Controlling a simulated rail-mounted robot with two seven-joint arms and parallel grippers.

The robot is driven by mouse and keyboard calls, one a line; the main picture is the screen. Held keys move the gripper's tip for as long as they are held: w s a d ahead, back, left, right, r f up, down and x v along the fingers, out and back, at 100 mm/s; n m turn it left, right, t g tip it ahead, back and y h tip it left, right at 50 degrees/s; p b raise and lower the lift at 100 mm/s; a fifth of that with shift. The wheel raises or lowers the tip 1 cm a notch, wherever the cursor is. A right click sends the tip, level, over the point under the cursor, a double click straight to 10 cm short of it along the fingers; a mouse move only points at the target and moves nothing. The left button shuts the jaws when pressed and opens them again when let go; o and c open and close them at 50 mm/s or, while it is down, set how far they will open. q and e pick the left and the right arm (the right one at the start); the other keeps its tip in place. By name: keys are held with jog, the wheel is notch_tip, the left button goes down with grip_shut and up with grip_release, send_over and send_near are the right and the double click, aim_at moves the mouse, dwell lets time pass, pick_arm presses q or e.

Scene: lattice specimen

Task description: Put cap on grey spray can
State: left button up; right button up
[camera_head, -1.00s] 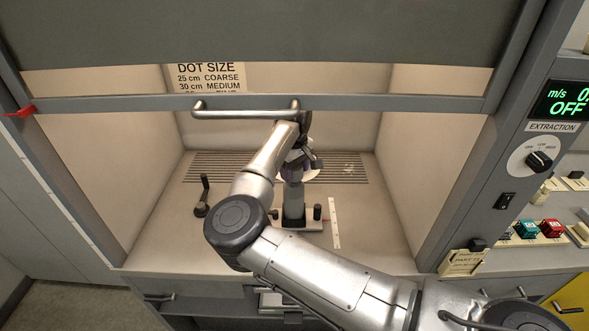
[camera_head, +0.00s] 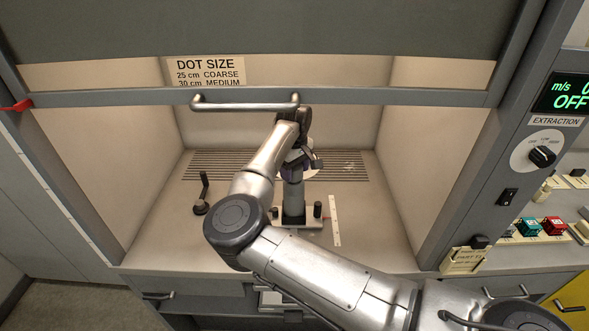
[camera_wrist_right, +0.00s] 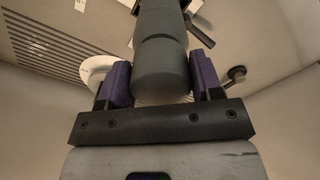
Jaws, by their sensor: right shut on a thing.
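The grey spray can (camera_head: 293,198) stands upright on a pale base plate (camera_head: 290,223) inside the hood. My right gripper (camera_head: 298,166) is above the can, at its top. In the right wrist view the purple fingers of the right gripper (camera_wrist_right: 160,88) are shut on a dark grey, round-ended piece, which I take to be the cap (camera_wrist_right: 162,75). It lines up with the grey body beyond it. I cannot tell whether the cap is seated on the can or only against it. The left gripper is not in view.
A black crank handle (camera_head: 202,197) stands left of the base, and a white ruler strip (camera_head: 336,220) lies right of it. The raised sash's bar handle (camera_head: 245,108) crosses in front. A vent grille (camera_head: 225,168) runs along the back. The hood floor at right is clear.

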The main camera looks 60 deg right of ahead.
jog(key=shift+f, duration=0.35)
jog(key=shift+f+b, duration=0.5)
jog(key=shift+b, duration=0.25)
dwell(0.3)
jog(key=o, duration=1.1)
jog(key=shift+o, duration=0.2)
jog(key=shift+r, duration=0.2)
jog(key=shift+r+p, duration=0.9)
jog(key=shift+r, duration=1.45)
